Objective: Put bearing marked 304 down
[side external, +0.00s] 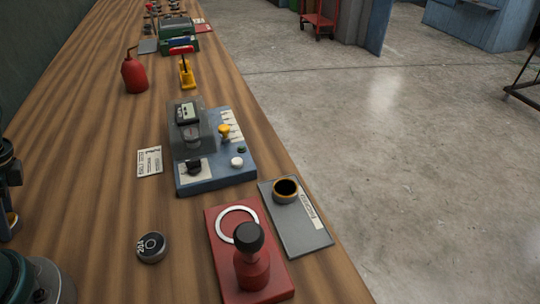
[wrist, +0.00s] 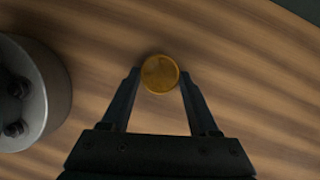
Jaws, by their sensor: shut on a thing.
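My gripper (wrist: 159,82) is shut on a round brass-coloured piece (wrist: 160,74), held between its fingertips over bare wood. No mark on this piece is readable. In the side external view my gripper (side external: 10,212) is at the left edge, partly cut off, with a little brownish colour near its tips. A dark round bearing (side external: 152,247) with a pale ring lies flat on the bench to its right, apart from it. Its small white mark looks like 204 or 304; I cannot tell which.
On the wooden bench (side external: 85,125) are a red plate (side external: 228,283) with a white ring and black-knobbed stamp, a grey plate (side external: 305,236) with a gold-rimmed cup, a blue instrument (side external: 217,179), a card (side external: 149,162) and a red bottle (side external: 134,76). Bare wood surrounds the dark bearing.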

